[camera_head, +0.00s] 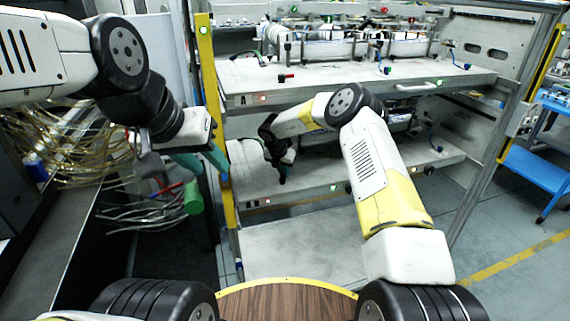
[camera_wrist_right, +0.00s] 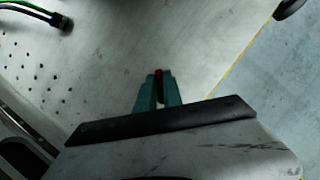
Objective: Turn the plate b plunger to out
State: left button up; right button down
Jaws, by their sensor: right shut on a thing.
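Plate b is the lower grey shelf plate (camera_head: 340,178) in the head view. Its plunger shows as a small red piece (camera_wrist_right: 158,74) between the teal fingertips in the right wrist view. My right gripper (camera_head: 282,178) reaches down at the left part of the lower plate, and it also shows in the right wrist view (camera_wrist_right: 158,88). It is shut on the red piece, and the fingers hide most of it. In the head view the gripper hides the plunger. My left gripper (camera_head: 207,168) hangs beside the yellow post, with its teal fingers apart and nothing seen between them.
The upper plate (camera_head: 350,85), marked A, has its own red plunger (camera_head: 286,77) and lies above my right gripper. A yellow post (camera_head: 209,110) stands left of the shelves. Loose cables (camera_head: 75,145) and a green cylinder (camera_head: 193,197) are at left.

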jog(key=n+y, duration=0.1)
jog(key=n, duration=0.2)
jog(key=a+n+y, duration=0.1)
jog(key=n, duration=0.2)
jog(key=n+y, duration=0.1)
jog(key=n, duration=0.1)
jog(key=n+y, duration=0.1)
jog(key=n, duration=0.3)
jog(key=shift+s+a+n+g+y, duration=0.15)
jog(key=shift+a+n+g+y, duration=0.15)
jog(key=shift+a+g+y, duration=0.1)
jog(key=n, duration=0.1)
jog(key=n+g, duration=0.1)
jog(key=n, duration=0.1)
jog(key=n+y, duration=0.1)
jog(key=shift+s+a, duration=0.25)
jog(key=shift+s+n+g, duration=0.2)
jog(key=shift+n+g, duration=0.5)
jog(key=shift+n, duration=1)
jog(key=c, duration=1.5)
grip_release()
